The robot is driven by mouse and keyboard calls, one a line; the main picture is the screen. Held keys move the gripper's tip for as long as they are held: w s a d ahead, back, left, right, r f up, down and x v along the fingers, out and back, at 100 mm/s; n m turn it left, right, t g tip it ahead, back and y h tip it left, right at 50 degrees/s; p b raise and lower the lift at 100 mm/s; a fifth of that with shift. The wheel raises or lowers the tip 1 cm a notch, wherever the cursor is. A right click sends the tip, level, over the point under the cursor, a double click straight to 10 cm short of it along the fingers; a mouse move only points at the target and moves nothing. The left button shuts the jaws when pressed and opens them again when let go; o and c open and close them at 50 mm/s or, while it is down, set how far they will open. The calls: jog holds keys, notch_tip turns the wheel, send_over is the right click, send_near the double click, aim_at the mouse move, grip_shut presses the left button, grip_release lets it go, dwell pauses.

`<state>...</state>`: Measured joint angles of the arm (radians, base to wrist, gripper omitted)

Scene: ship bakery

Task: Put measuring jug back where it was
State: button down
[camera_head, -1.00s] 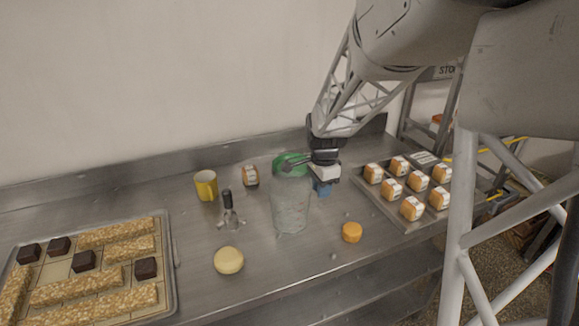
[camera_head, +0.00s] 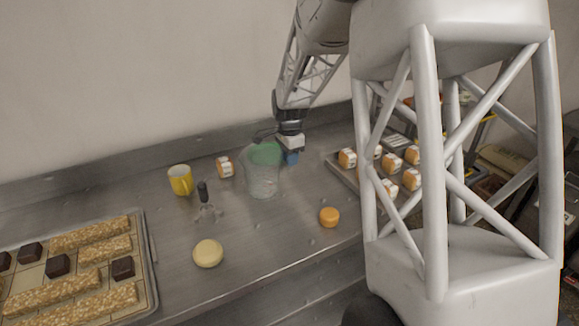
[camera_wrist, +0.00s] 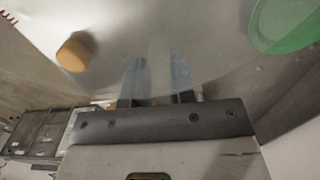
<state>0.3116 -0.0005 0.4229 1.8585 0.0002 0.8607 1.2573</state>
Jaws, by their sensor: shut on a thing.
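The clear measuring jug (camera_head: 262,183) is upright over the counter in the head view, in front of a round green thing (camera_head: 266,152) that shows behind or through its upper part. My gripper (camera_head: 290,157), with blue fingertips, is at the jug's right side. In the wrist view the fingers (camera_wrist: 157,78) are close together with a pale see-through strip between them, and the green disc (camera_wrist: 288,22) is at upper right. I cannot tell whether the jug's base touches the counter.
A yellow mug (camera_head: 180,180), a whisk (camera_head: 205,204), a pale round (camera_head: 208,253) and an orange round (camera_head: 329,217) stand around the jug. A tray of bars (camera_head: 152,275) is at left. A tray of wrapped buns (camera_head: 340,172) is at right, partly behind my own body.

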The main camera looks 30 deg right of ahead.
aim_at(290, 173)
dwell(0.3)
jog(key=shift+f, duration=1.9)
jog(key=c, duration=1)
grip_release()
jog(key=shift+o, duration=0.2)
notch_tip(290, 173, up, 12)
jog(key=shift+f, duration=0.25)
jog(key=shift+r, duration=0.4)
